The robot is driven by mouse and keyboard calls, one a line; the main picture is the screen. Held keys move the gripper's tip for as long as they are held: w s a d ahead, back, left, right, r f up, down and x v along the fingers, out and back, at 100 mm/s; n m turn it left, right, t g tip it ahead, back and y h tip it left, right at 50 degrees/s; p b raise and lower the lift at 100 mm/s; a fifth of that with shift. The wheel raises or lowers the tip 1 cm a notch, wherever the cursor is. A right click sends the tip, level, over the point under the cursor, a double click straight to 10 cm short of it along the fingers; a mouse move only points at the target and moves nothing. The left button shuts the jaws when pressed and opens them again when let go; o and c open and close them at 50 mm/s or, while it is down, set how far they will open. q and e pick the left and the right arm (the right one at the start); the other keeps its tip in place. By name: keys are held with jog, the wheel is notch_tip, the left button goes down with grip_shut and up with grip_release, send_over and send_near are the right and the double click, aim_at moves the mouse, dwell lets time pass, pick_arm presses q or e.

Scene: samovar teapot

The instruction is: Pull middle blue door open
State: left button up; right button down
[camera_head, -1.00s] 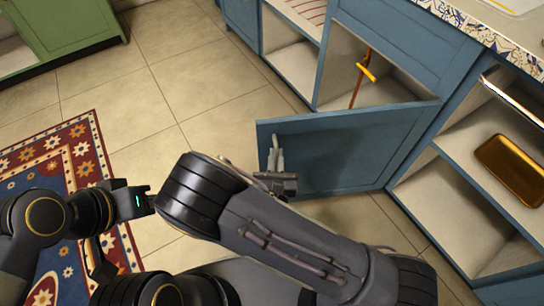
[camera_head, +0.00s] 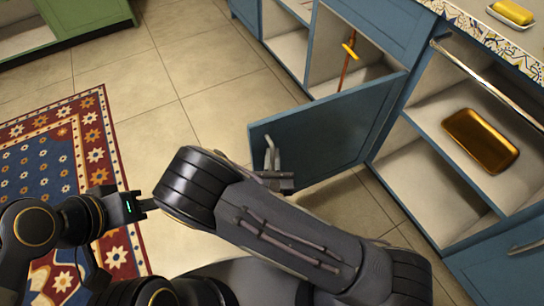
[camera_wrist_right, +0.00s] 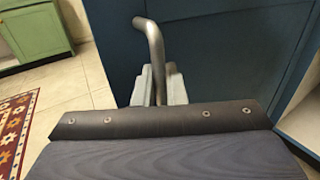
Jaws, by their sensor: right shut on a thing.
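The blue door (camera_head: 335,135) stands swung out from the middle cabinet, hinged at its right side, and the cabinet's inside (camera_head: 345,65) shows behind it. My right gripper (camera_head: 272,160) is shut on the door's grey metal handle near the door's free edge. In the right wrist view, its pale fingers (camera_wrist_right: 159,85) close around the lower part of the curved handle (camera_wrist_right: 153,40). My left gripper (camera_head: 140,206) is at the left, away from the door. Its fingers are not clear, partly behind my right arm.
An orange-handled tool (camera_head: 347,62) leans inside the opened cabinet. A brown tray (camera_head: 481,140) lies on the open shelf at right. A patterned rug (camera_head: 65,150) lies left; tiled floor (camera_head: 205,75) is clear.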

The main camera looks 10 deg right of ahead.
aim_at(273, 152)
jog(key=c, duration=1.6)
grip_release()
jog(key=shift+r, duration=0.3)
notch_tip(273, 152, up, 3)
jog(key=shift+f+p, duration=0.15)
jog(key=shift+p, duration=0.6)
jog(key=s+r+p, duration=0.2)
jog(key=s+r, duration=0.3)
jog(key=s, duration=0.2)
jog(key=s+a+r+p, duration=0.1)
jog(key=s+r+p, duration=0.1)
jog(key=s+r, duration=0.2)
jog(key=s, duration=0.3)
jog(key=shift+a+r, duration=0.25)
jog(key=shift+r, duration=0.1)
